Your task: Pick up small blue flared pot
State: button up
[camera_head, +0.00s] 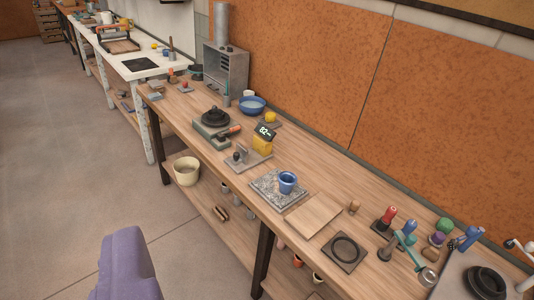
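The small blue flared pot (288,182) stands upright on a speckled grey slab (268,192) on the wooden workbench, a little right of the middle of the view. Its rim is wider than its base and its opening faces up. Nothing touches it from above. A purple rounded shape (126,262) at the lower left looks like part of my own arm. My gripper's fingers do not show in this view.
A pale board (314,215) and a dark square plate with a ring (344,252) lie right of the pot. A yellow device with a display (263,142) stands behind left. Colored-handled tools (388,217) crowd the right end. The floor (60,180) at left is clear.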

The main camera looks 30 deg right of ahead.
aim_at(286, 179)
jog(key=i+u, duration=0.1)
jog(key=i, duration=1.15)
jog(key=i+z, duration=0.25)
jog(key=z, duration=0.15)
jog(key=i+z, duration=0.25)
jog(key=z, duration=0.15)
jog(key=i+j+z, duration=0.1)
jog(key=i+z, duration=0.45)
jog(key=z, duration=0.2)
jog(key=i+z, duration=0.25)
jog(key=z, duration=0.15)
jog(key=l, duration=0.05)
